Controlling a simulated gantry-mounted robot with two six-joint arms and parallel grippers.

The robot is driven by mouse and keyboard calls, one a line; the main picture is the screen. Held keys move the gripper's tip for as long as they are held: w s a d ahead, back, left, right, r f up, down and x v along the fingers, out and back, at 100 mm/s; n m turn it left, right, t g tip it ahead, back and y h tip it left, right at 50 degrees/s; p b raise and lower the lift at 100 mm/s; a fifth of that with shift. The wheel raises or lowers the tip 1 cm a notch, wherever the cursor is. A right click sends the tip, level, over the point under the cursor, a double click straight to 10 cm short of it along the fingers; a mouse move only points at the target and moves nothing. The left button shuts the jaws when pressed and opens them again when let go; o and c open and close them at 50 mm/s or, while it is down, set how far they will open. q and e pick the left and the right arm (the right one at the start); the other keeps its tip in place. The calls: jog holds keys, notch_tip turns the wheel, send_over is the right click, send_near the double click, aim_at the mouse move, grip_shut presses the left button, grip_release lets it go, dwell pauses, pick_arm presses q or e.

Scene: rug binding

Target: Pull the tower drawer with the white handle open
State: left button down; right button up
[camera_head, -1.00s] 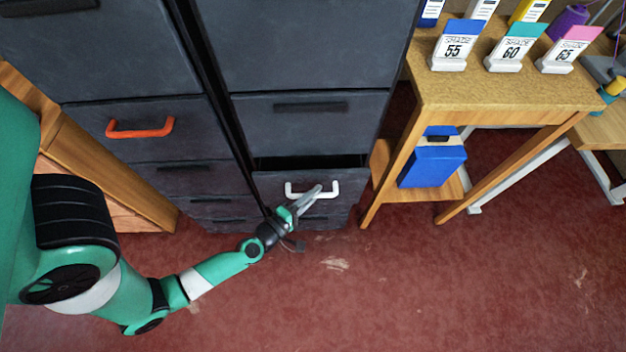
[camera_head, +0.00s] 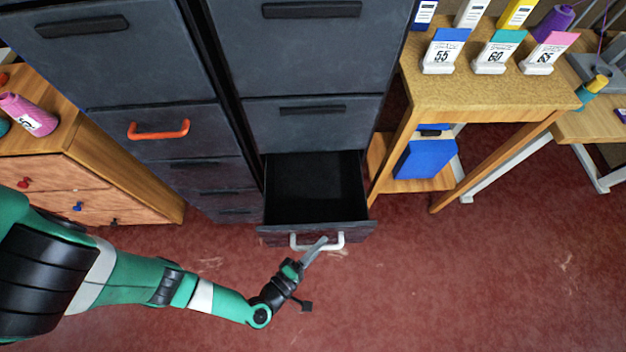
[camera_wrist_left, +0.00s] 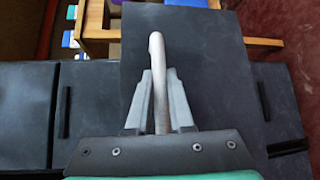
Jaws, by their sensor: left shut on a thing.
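The tower drawer (camera_head: 316,190) in the right-hand dark tower stands pulled out, and its empty black inside shows. Its white handle (camera_head: 300,246) is on the front face, near the floor. My left gripper (camera_head: 318,247) is shut on this handle. In the left wrist view the white handle (camera_wrist_left: 157,70) runs between the two grey fingers (camera_wrist_left: 158,100), against the dark drawer front. The fingers hide part of the handle. My right gripper is in neither current view.
An orange handle (camera_head: 158,130) is on the left tower. A wooden table (camera_head: 480,90) with shade cards stands to the right, a blue box (camera_head: 426,160) on its lower shelf. A wooden cabinet (camera_head: 90,190) stands at left. The red floor in front is clear.

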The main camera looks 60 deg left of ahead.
pick_arm(q)
jog(key=shift+s+d, duration=0.2)
jog(key=shift+d, duration=0.15)
jog(key=c, duration=0.8)
grip_release()
jog(key=p+v, duration=0.2)
jog(key=v, duration=0.9)
jog(key=shift+s, duration=0.25)
jog(key=shift+r, duration=0.1)
